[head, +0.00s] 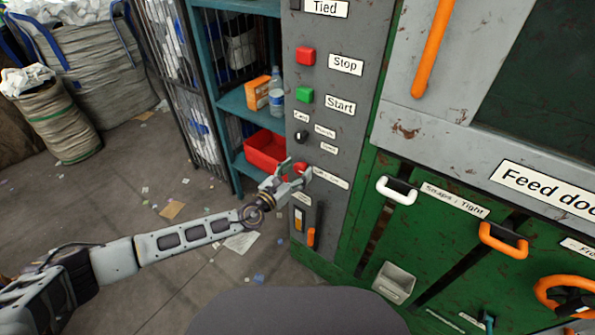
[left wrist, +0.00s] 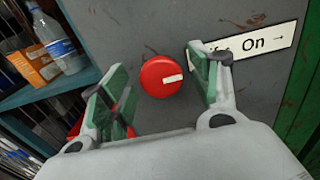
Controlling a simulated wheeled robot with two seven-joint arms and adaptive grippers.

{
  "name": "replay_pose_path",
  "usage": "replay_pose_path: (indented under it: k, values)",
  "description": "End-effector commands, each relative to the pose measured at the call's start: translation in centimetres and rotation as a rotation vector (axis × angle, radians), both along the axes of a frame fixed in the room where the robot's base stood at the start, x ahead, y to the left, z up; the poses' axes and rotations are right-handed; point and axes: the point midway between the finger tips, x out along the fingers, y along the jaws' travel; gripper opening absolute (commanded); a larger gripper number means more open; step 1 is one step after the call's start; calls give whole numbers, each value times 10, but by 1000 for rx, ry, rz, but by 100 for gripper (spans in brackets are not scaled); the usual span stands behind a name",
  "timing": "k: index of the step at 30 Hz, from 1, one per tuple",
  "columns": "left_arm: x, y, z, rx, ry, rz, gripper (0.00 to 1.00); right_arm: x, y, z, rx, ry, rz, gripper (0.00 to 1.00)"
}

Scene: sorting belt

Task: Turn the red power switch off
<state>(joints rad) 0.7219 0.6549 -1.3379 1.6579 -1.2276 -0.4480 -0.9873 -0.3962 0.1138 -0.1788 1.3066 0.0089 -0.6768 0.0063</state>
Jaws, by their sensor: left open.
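The red power switch (head: 301,168) is a round knob on the grey control panel, below the small selector switch. In the left wrist view the red switch (left wrist: 161,77) shows face on, with a short white mark on its right side. A label with "On" and an arrow (left wrist: 243,45) is to its right. My left gripper (head: 294,172) is at the switch in the head view. In the left wrist view its two open fingers (left wrist: 158,90) stand on either side of the switch. I cannot tell whether they touch it. My right gripper is not in view.
A red Stop button (head: 306,56) and a green Start button (head: 304,95) are higher on the panel. Left of it is a teal shelf (head: 236,103) with a bottle (head: 276,92) and a red bin (head: 266,150). A white handle (head: 397,190) is on the green machine.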

Motion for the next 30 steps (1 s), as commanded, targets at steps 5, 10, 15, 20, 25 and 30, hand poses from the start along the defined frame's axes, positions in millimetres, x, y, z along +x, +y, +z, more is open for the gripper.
replay_pose_path:
  k: [5, 10, 15, 20, 25, 30]
  values:
    - [4, -3, 1, -1, -1, 0, 62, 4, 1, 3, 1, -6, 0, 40]
    - [4, -3, 0, 0, 0, 0, 62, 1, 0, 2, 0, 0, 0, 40]
    - [4, -3, 0, 0, 0, 0, 53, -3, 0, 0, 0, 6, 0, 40]
    - [4, -3, 0, 0, 0, 0, 32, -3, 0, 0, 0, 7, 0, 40]
    - [4, -3, 0, 0, 0, 0, 18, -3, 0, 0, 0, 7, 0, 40]
    - [4, -3, 0, -6, 4, 1, 18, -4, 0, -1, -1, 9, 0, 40]
